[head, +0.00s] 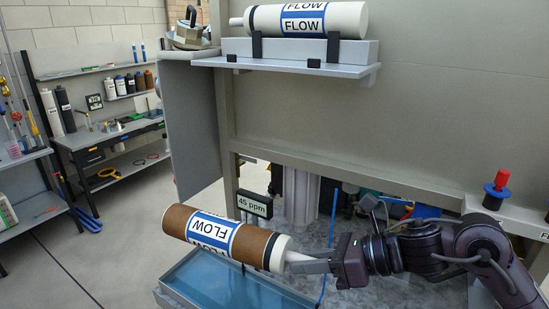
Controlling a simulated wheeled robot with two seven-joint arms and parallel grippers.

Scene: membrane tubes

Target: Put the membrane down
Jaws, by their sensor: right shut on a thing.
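The tube slants a little down to the right in the picture. My right gripper (304,264) is shut on the white stub at its right end. I cannot tell whether the tube touches the tray. A second, white membrane tube (263,21) with a FLOW label lies in black clips on the upper shelf (310,64). My left gripper is out of view.
A display reading 45 ppm (256,204) stands just behind the held tube. A red-knobbed part (498,185) sits on the ledge at right. A workbench (105,132) with bottles and tools stands at back left. The floor (95,250) at left is mostly clear.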

